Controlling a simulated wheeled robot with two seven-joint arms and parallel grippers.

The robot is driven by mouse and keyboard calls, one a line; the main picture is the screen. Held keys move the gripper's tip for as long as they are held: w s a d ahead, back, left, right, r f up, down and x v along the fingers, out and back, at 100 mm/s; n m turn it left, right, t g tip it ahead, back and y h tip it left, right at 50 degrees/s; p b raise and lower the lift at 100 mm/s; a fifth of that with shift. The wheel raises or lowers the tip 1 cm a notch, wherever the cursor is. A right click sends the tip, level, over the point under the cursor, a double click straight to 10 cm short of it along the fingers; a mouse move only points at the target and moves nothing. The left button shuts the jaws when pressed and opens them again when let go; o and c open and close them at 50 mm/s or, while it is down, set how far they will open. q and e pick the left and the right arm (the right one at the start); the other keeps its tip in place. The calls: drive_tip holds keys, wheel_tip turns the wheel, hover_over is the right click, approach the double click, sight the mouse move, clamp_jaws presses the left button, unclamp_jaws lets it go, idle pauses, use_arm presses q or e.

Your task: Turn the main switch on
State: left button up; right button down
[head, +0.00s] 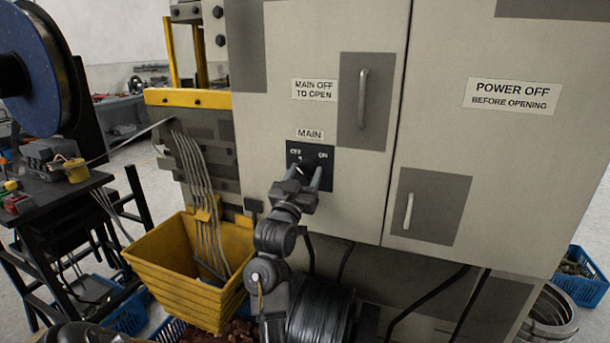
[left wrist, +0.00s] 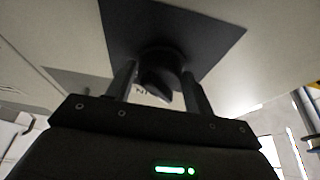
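The main switch is a dark rotary knob (head: 306,165) on a black plate (head: 325,155) marked OFF at left and ON at right, under the MAIN label. My left gripper (head: 305,175) reaches up to it from below, its fingers in front of the plate. In the left wrist view the knob (left wrist: 160,78) sits between the two fingers (left wrist: 159,92). Gaps show on both sides, so the gripper is open around the knob. The knob looks tilted in that view, but its exact setting is partly hidden by the fingers. My right gripper is out of view.
Two closed cabinet doors have handles, one above the switch (head: 363,98) and one at right (head: 408,211). A yellow bin (head: 190,275) hangs left of my arm. A dark cable coil (head: 320,312) lies below. A black stand (head: 60,185) is at the left.

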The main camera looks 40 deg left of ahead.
use_arm(q)
drive_tip(key=c, duration=0.5)
drive_tip(key=shift+m, duration=0.5)
drive_tip(key=m+h+p, duration=0.1)
drive_tip(key=m, duration=0.1)
drive_tip(key=shift+a+r+m+t+h, duration=0.1)
drive_tip(key=shift+r+m+t+h, duration=0.05)
drive_tip(key=shift+m+t+h, duration=0.2)
drive_tip(key=m+h, duration=0.1)
drive_tip(key=m, duration=0.1)
drive_tip(key=m+h+p, duration=0.1)
drive_tip(key=m+h, duration=0.1)
drive_tip(key=m, duration=0.1)
drive_tip(key=shift+s+a+r+p, duration=0.1)
drive_tip(key=shift+p, duration=0.2)
drive_tip(key=m+h+p, duration=0.1)
drive_tip(key=m, duration=0.2)
drive_tip(key=m+g+h, duration=0.1)
drive_tip(key=m, duration=0.3)
drive_tip(key=shift+a+r+g+h+p, duration=0.1)
drive_tip(key=shift+g+h+p, duration=0.15)
drive_tip(key=shift+p, duration=0.15)
drive_tip(key=m+g, duration=0.1)
drive_tip(key=m, duration=0.2)
drive_tip(key=shift+r+m+h+p, duration=0.1)
drive_tip(key=shift+m+h+p, duration=0.2)
drive_tip(key=shift+m+p, duration=0.1)
drive_tip(key=shift+m+g, duration=0.6)
drive_tip(key=shift+m, duration=0.75)
drive_tip(key=shift+p, duration=0.3)
